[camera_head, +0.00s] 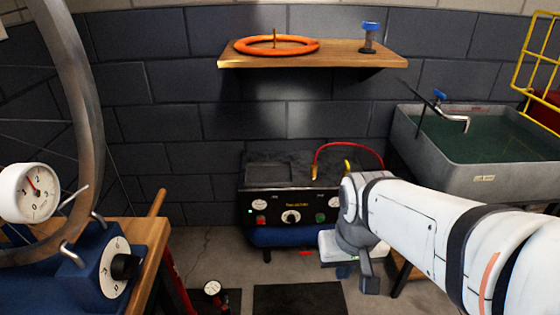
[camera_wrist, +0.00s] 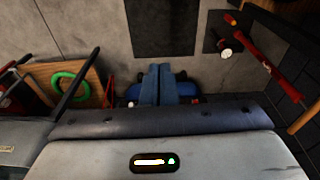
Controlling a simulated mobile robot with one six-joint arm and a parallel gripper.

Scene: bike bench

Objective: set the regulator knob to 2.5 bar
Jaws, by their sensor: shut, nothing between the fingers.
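Two dials with knobs show in the head view, and I cannot tell for certain which is the regulator. The compressor panel (camera_head: 267,206) at the back carries a small round knob (camera_head: 291,217) in its middle. A blue unit (camera_head: 90,281) at the left has a black knob (camera_head: 124,267) on a white dial. Their settings are too small to read. My gripper (camera_head: 345,271) is right of the compressor panel, low and apart from both knobs. In the wrist view its blue fingers (camera_wrist: 158,70) are together and empty, and neither knob can be made out.
A white gauge (camera_head: 28,193) and wheel rim (camera_head: 84,110) stand at the left. A red hose (camera_head: 347,144) arches above the compressor. A sink (camera_head: 483,172) is at the right, and a wooden shelf (camera_head: 345,59) is above. A dark mat (camera_head: 300,300) lies on the floor.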

